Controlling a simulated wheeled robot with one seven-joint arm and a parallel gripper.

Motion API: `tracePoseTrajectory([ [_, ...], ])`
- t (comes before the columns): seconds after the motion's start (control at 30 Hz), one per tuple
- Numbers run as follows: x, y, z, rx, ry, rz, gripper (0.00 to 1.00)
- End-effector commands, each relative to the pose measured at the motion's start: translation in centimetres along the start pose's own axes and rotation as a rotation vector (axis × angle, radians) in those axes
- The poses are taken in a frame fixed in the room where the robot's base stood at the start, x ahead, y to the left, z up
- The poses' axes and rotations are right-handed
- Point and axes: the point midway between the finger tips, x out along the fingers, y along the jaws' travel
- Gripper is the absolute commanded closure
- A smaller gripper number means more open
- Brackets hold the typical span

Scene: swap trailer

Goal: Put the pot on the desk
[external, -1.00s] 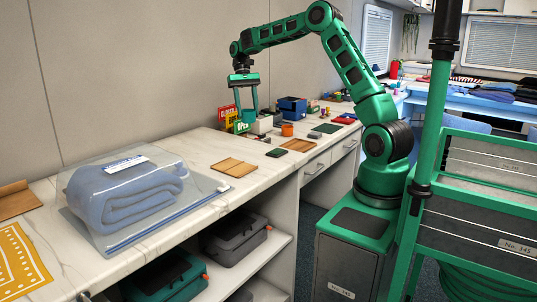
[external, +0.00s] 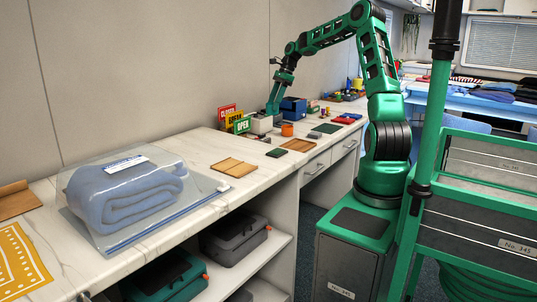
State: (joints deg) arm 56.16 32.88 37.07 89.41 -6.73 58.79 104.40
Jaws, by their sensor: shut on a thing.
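My gripper (external: 272,108) reaches down over the counter (external: 207,155), beside a small whitish box. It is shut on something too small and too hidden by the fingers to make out. A small orange pot-like container (external: 287,129) stands upright on the counter, a little right of and nearer than my gripper. It looks apart from the fingers. I cannot tell whether this container is the task's pot.
Red, yellow and green signs (external: 241,126) stand left of my gripper. The whitish box (external: 261,124) is right below it, and a blue box (external: 293,106) is behind to the right. A wrapped blue blanket (external: 125,195) lies front left. Wooden boards (external: 234,167) lie flat.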

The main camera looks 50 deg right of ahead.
Motion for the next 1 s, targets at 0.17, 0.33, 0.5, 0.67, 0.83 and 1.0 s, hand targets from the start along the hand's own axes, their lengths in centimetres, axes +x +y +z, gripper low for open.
tracePoseTrajectory([
  [0.17, -2.1, -2.0, -3.7, 0.342, 0.003, -0.146, 0.78],
  [0.33, -4.0, -3.5, -6.7, 0.636, 0.003, -0.269, 0.78],
  [0.5, -5.3, -4.3, -8.9, 0.841, 0.003, -0.351, 0.78],
  [0.67, -4.4, -4.6, -10.3, 0.924, 0.003, -0.379, 0.78],
  [0.83, -2.0, -4.6, -11.2, 0.921, 0.004, -0.379, 0.78],
  [1.0, -1.0, -5.0, -12.4, 0.921, 0.004, -0.38, 0.78],
])
